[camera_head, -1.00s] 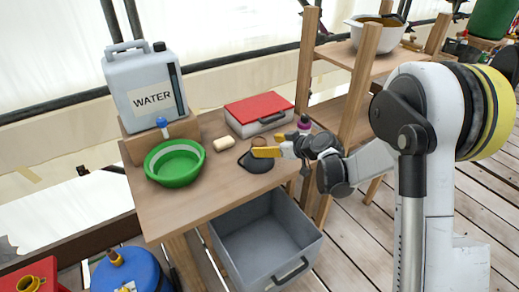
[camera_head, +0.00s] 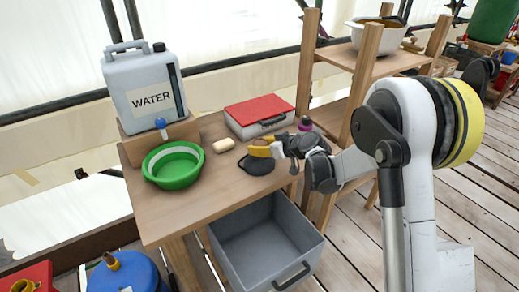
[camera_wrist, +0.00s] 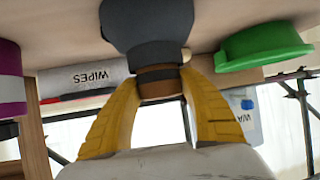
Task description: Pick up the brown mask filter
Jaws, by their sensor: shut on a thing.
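The brown mask filter (camera_wrist: 158,76) is a short brown cylinder with a dark band. In the wrist view it sits between the yellow fingertips of my gripper (camera_wrist: 160,86), which is shut on it. It adjoins a dark grey mask (camera_wrist: 148,24), also seen on the wooden table in the head view (camera_head: 257,166). In the head view my gripper (camera_head: 259,149) is at the mask, and its fingers largely hide the filter. I cannot tell whether the filter is lifted.
A wipes box with a red lid (camera_head: 262,108) stands behind. A cream bar (camera_head: 223,145), a green bowl (camera_head: 173,167) and a water canister (camera_head: 146,90) are to the left. A purple-capped item (camera_head: 305,124) is near my gripper. A grey crate (camera_head: 262,240) sits below.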

